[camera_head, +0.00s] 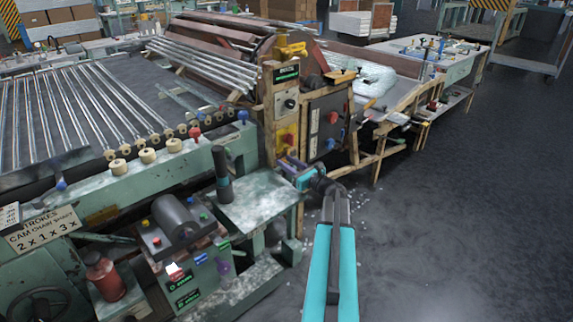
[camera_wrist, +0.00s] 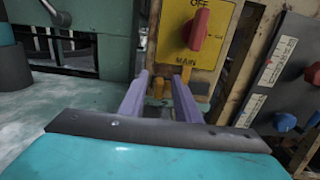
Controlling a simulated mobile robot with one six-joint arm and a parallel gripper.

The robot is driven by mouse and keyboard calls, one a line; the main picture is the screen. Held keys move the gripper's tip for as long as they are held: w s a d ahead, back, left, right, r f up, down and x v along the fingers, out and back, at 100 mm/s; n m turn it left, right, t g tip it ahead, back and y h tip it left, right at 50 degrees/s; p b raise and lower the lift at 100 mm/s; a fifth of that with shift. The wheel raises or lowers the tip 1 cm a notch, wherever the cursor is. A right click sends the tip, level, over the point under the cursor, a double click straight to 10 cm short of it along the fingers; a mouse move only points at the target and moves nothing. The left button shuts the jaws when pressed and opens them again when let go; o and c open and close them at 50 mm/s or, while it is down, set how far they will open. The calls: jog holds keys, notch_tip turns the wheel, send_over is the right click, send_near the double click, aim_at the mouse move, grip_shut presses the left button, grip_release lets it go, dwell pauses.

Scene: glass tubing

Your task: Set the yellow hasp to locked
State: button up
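My gripper (camera_wrist: 160,78) has two purple fingers, apart with a gap between them, and points at the wooden post below the yellow MAIN switch plate (camera_wrist: 184,45). A small orange-yellow fitting (camera_wrist: 158,86), which looks like the hasp, shows between and just beyond the fingers, under the plate. The fingers partly hide it, and I cannot tell its setting or whether they touch it. A red rotary handle (camera_wrist: 200,29) is on the plate, upright below the word OFF. In the head view my gripper (camera_head: 288,166) is at the post, below the yellow plate (camera_head: 287,139).
A grey panel (camera_wrist: 271,72) with red and blue knobs is right of the post. A green machine bench (camera_head: 250,205) with a dark upright cylinder (camera_head: 221,172) stands to the left. A bright yellow piece (camera_head: 291,50) tops the post. Open floor (camera_head: 455,200) lies right.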

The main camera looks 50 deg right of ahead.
grip_shut()
dwell(0.3)
jog(key=shift+s+d, duration=0.1)
jog(key=shift+d, duration=1.35)
grip_release()
jog(key=shift+d, duration=0.1)
jog(key=shift+s, duration=0.1)
